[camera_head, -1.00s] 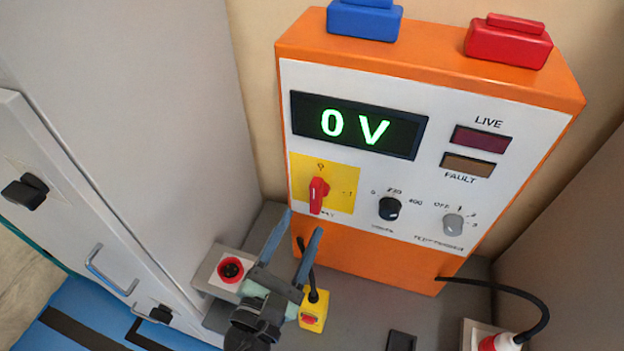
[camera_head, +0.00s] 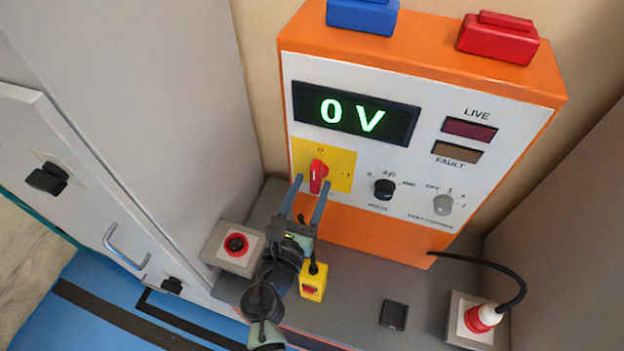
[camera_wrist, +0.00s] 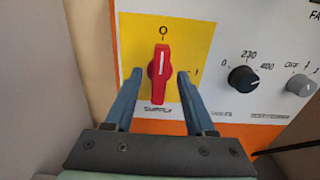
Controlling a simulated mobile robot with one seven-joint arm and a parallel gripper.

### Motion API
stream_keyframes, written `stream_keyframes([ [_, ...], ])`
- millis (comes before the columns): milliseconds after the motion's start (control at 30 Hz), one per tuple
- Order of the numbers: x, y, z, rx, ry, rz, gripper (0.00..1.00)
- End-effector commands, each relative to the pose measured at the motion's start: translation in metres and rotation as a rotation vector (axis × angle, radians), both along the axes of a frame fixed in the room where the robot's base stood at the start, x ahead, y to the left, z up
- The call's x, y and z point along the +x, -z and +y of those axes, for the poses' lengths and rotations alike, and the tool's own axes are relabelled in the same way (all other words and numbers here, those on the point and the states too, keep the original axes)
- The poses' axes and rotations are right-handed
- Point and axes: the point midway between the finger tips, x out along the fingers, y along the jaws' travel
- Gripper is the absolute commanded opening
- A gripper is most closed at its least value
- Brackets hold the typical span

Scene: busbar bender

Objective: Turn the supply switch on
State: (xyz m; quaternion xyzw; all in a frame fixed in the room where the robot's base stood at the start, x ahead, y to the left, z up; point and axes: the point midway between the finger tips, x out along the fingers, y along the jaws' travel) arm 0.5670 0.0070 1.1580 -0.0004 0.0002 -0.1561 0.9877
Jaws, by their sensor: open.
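The supply switch (camera_head: 318,177) is a red rotary handle on a yellow plate (camera_head: 341,170) at the lower left of the orange unit's white front panel. In the wrist view the red handle (camera_wrist: 160,74) stands upright with its white line toward the O mark; a 1 mark is at its right. My gripper (camera_head: 311,182) is open, its blue-grey fingers just below the switch in the head view. In the wrist view the fingertips (camera_wrist: 160,73) lie left and right of the handle, with gaps on both sides. Contact does not show.
The display (camera_head: 355,113) reads 0 V; the LIVE (camera_head: 469,129) and FAULT (camera_head: 457,152) lamps look dark. A black knob (camera_head: 385,189) and grey knob (camera_head: 443,205) sit right of the switch. A red button box (camera_head: 236,246) and yellow box (camera_head: 313,280) stand on the grey bench below.

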Motion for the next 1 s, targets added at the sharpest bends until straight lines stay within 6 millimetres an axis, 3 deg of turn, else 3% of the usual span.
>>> stream_keyframes([
  [167,0.0105,-0.0002,-0.0036,0.0,0.0,0.0,0.55],
  [467,0.0115,0.0,-0.0041,0.001,0.001,0.0,0.53],
  [767,0.0113,0.0,-0.004,0.001,0.001,0.0,0.0],
  [1000,0.0113,0.0001,-0.0039,0.002,0.0,-0.001,0.0],
])
